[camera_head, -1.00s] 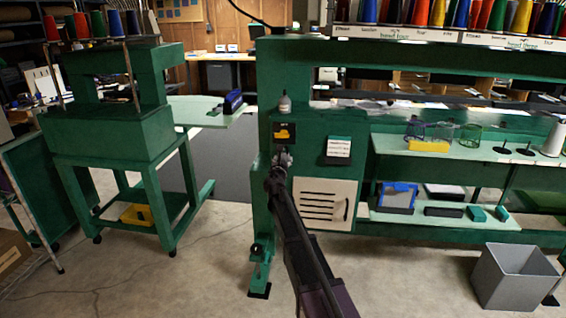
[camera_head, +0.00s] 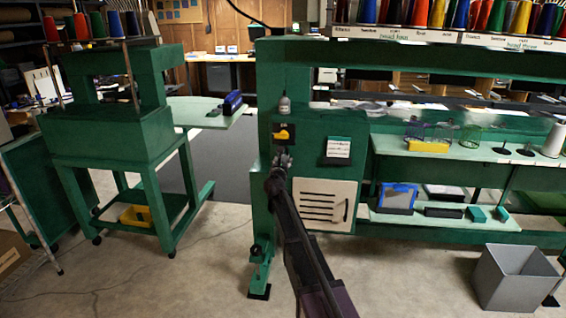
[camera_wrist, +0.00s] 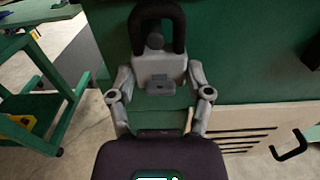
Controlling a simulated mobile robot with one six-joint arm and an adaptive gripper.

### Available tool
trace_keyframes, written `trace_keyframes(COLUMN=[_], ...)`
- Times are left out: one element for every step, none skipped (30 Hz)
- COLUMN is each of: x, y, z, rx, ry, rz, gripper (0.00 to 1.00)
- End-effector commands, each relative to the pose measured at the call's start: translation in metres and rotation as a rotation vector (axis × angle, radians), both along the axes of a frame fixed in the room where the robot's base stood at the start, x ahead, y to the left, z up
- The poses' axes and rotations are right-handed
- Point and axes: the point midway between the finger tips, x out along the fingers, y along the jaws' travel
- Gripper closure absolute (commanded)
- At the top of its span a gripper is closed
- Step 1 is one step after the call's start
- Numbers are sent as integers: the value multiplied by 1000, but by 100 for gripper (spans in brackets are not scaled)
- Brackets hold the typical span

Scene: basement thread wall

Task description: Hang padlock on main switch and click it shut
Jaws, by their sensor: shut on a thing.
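The main switch (camera_head: 284,132) is a yellow handle on a dark plate, high on the green machine's left end panel. My gripper (camera_head: 283,160) is just below it in the head view. In the wrist view my gripper (camera_wrist: 160,100) is shut on the padlock (camera_wrist: 158,66), with a grey finger on each side of its pale grey body. The black shackle (camera_wrist: 178,28) points up, away from the palm. A dark round part shows inside the shackle loop; I cannot tell what it is. I cannot make out the switch in the wrist view. No shackle-to-switch contact is visible.
A label holder (camera_head: 338,149) is right of the switch, and a slotted cream panel (camera_head: 325,203) with a handle is below. Shelves (camera_head: 470,151) extend to the right. A grey bin (camera_head: 514,276) stands on the floor.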

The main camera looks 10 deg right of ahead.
Motion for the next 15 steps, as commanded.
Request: trace_keyframes(x=[0,0,0,0,0,0,0,0,0,0,0,0,0,0,0], y=[0,0,0,0,0,0,0,0,0,0,0,0,0,0,0], z=[0,-1,-1,-2,-2,-3,-4,-5,-4,-3,-3,-3,-3,-3,-3], rx=[0,0,0,0,0,0,0,0,0,0,0,0,0,0,0], ry=[0,0,0,0,0,0,0,0,0,0,0,0,0,0,0], rz=[0,0,0,0,0,0,0,0,0,0,0,0,0,0,0], gripper=[83,83,83,83,83,83,83,83,83,83,83,83,32,23,11])
